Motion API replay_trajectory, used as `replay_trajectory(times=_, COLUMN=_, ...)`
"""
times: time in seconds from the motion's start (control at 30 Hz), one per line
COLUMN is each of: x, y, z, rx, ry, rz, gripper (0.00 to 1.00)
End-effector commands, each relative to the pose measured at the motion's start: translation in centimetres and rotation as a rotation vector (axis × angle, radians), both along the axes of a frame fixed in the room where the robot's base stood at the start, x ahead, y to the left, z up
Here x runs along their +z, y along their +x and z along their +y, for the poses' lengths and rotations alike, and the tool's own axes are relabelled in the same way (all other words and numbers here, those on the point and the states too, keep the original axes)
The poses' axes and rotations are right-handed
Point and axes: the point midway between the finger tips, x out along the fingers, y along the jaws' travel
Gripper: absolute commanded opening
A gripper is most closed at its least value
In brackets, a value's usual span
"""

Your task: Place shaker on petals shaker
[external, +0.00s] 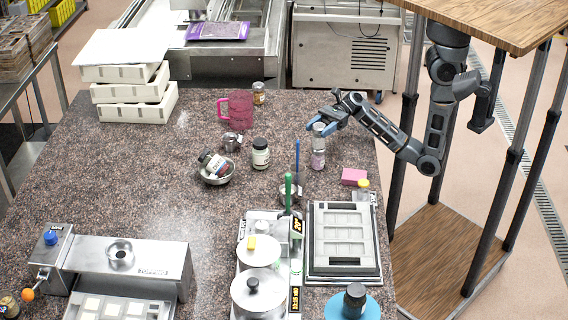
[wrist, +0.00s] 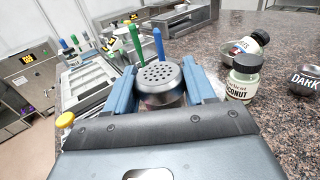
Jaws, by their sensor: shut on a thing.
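My gripper (external: 322,118) is shut on a metal shaker (external: 319,130), holding it upright. In the wrist view the shaker's perforated top (wrist: 160,73) sits between the blue fingers (wrist: 162,88). The petals shaker (external: 318,160), a jar with a pinkish-purple body, stands upright on the speckled counter directly under the held shaker in the external view. The two look in line, one above the other; I cannot tell whether they touch.
A white-labelled coconut jar (external: 261,154) and a metal bowl (external: 216,177) with a tilted jar stand to the left. A blue-handled tool (external: 297,155) rises close by, left of the petals shaker. A pink block (external: 354,177) and framed mould (external: 343,240) lie nearer the front.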

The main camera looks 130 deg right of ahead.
Motion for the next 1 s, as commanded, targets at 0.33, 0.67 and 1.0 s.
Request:
replay_trajectory(times=0.33, x=-0.2, y=0.0, z=0.0, rx=0.0, ry=0.001, rz=0.0, gripper=0.8)
replay_trajectory(times=0.67, x=0.2, y=-0.3, z=-0.1, rx=-0.001, ry=0.0, rz=0.0, gripper=0.8)
replay_trajectory(times=1.0, x=0.1, y=-6.4, z=-1.1, rx=-0.004, ry=0.001, rz=0.0, gripper=0.8)
